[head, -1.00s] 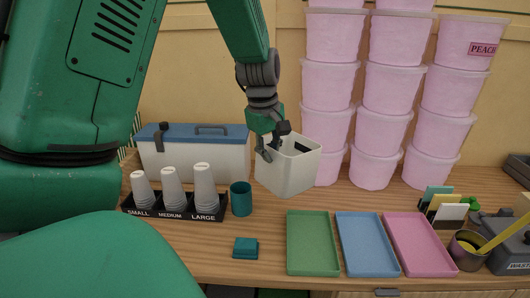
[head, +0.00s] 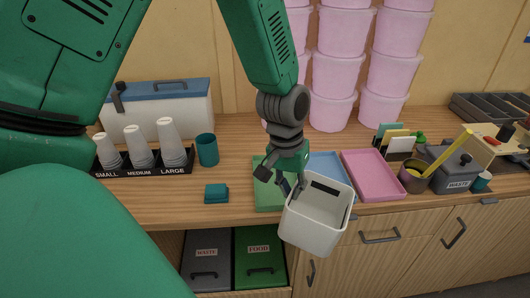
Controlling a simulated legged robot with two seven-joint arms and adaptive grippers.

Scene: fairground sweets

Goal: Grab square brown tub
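A square, off-white tub (head: 308,228) hangs from my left gripper (head: 291,188) in the head view; it looks cream rather than brown. The gripper's fingers are closed at the tub's upper left wall, near the rim. The tub is tilted, its open top facing up and towards me, with a dark slot on its inner wall. It appears in front of the counter's front edge and covers parts of the green tray (head: 264,196) and blue tray (head: 325,166). My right gripper is out of view.
A cup holder (head: 177,167) with stacked cups, a teal cup (head: 207,150) and a teal block (head: 216,193) stand left. A pink tray (head: 372,177), a pot (head: 413,179) and a waste box (head: 456,181) stand right. Below are waste (head: 207,257) and food (head: 260,252) bins.

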